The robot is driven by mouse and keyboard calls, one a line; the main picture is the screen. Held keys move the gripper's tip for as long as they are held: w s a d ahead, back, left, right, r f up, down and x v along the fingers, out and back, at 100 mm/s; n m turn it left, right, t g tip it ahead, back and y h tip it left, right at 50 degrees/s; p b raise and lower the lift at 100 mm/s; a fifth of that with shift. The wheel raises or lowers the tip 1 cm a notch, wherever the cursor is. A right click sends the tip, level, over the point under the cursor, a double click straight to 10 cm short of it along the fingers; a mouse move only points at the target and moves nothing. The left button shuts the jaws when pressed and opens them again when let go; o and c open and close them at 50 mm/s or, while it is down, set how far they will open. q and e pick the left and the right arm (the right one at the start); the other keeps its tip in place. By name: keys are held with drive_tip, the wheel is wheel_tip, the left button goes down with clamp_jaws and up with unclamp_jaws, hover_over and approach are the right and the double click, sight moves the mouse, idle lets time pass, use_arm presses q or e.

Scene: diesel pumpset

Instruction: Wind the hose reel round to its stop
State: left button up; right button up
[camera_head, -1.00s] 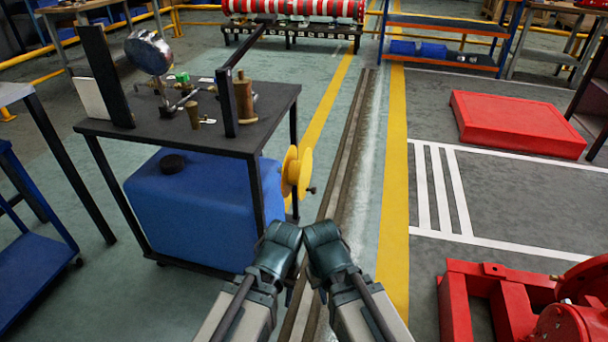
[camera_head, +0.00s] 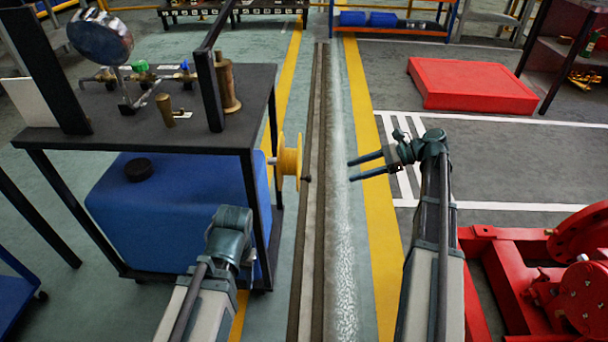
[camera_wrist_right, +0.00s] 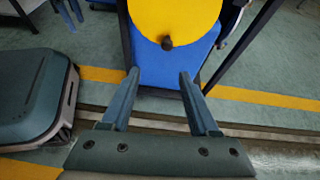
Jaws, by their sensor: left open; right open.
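The yellow hose reel (camera_head: 289,161) is mounted on the right side of the black-framed stand, with a small dark knob (camera_head: 307,179) on its outer face. In the right wrist view the reel's round yellow face (camera_wrist_right: 172,18) is at the top, with the dark knob (camera_wrist_right: 167,43) at its lower middle. My right gripper (camera_head: 351,169) is open and empty, its fingers pointing left toward the reel with a gap between. In the right wrist view its fingertips (camera_wrist_right: 159,74) are apart below the knob. My left gripper (camera_head: 230,228) is in front of the blue tank; its fingers are hidden.
The stand's black top (camera_head: 140,125) carries a gauge, valves and brass parts, with a blue tank (camera_head: 170,208) below. A red pump frame (camera_head: 510,270) stands at right. A red platform (camera_head: 470,85) lies further back. The floor strip right of the reel is clear.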

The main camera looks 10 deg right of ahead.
drive_tip(key=w+b+x, duration=0.1)
drive_tip(key=b+x, duration=0.4)
drive_tip(key=x, duration=0.7)
drive_tip(key=shift+w+r+m+t, duration=0.2)
drive_tip(key=shift+r+m+t, duration=0.1)
drive_tip(key=shift+m, duration=0.1)
drive_tip(key=shift+a, duration=0.15)
drive_tip(key=shift+c, duration=0.2)
clamp_jaws()
idle(0.9)
